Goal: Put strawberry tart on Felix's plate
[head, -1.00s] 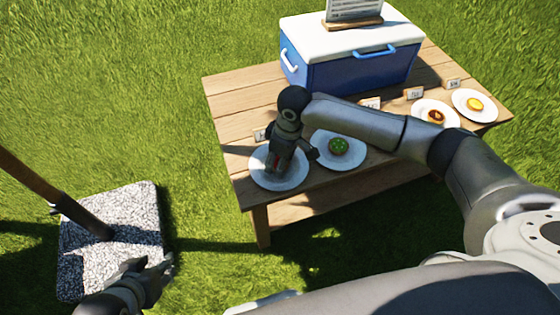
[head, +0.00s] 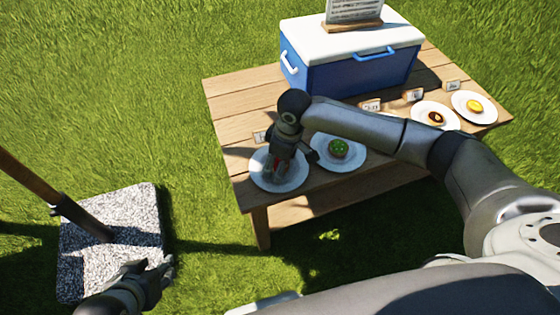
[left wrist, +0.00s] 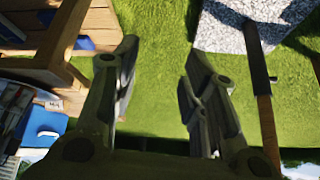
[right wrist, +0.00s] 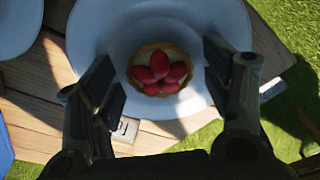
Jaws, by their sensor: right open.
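The strawberry tart (right wrist: 159,70), a small crust with red strawberries, shows in the right wrist view on a pale plate (right wrist: 90,38). In the head view this is the leftmost plate (head: 258,178) on the table; there my gripper mostly hides the tart. My right gripper (head: 277,168) is open just over that plate. Its fingers stand apart on both sides of the tart in the right wrist view (right wrist: 166,80). My left gripper (head: 160,272) is open and empty, off the table at lower left. I cannot read which name card marks Felix's plate.
A plate with a green-topped tart (head: 339,149) stands beside my right gripper. Two more filled plates (head: 452,120) (head: 487,111) are at the right. A blue cooler (head: 350,70) stands behind. A pole in a stone base (head: 135,205) is at left.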

